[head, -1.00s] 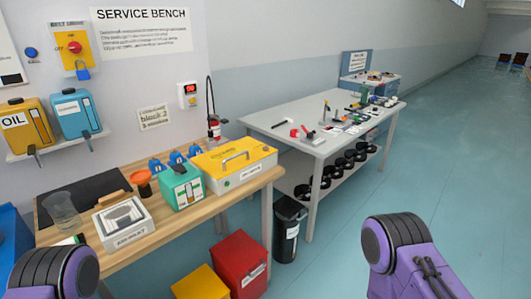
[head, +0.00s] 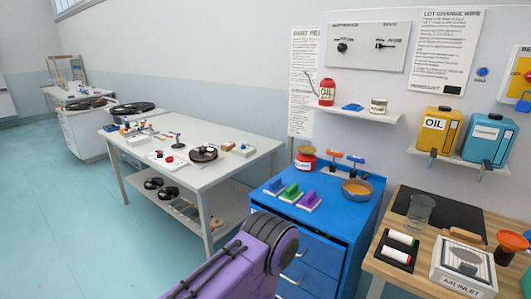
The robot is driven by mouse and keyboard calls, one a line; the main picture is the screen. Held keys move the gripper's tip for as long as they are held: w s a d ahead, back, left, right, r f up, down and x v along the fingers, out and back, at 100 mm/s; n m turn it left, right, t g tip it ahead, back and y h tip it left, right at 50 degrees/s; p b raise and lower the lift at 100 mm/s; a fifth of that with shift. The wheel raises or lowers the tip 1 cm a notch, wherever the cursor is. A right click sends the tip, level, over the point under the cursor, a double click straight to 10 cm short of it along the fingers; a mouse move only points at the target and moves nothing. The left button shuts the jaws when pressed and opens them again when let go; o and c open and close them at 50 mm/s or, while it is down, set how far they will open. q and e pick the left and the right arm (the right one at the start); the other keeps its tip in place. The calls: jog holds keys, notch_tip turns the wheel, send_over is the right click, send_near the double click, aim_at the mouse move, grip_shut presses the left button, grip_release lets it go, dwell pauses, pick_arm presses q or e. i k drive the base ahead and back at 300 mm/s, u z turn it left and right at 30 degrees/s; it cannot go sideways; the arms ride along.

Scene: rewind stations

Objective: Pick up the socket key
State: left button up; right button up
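I cannot pick out the socket key for certain. Two small T-shaped tools, one with an orange top (head: 335,156) and one with a blue top (head: 355,159), stand at the back of the blue cabinet (head: 330,222). A dark handle-like fitting (head: 385,44) is on the white wall panel (head: 366,46); it is too small to identify. Only a purple link of one of my arms shows at the bottom. Neither gripper is in view.
The blue cabinet also holds a red jar (head: 305,160), coloured brushes (head: 290,194) and a bowl (head: 357,190). A wooden bench (head: 385,268) stands right, a white table (head: 228,168) left. Open floor (head: 60,220) lies at far left.

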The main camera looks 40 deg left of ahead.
aim_at(334, 154)
jog(key=u, duration=3.05)
jog(key=i, duration=2)
jog(key=z, duration=3.15)
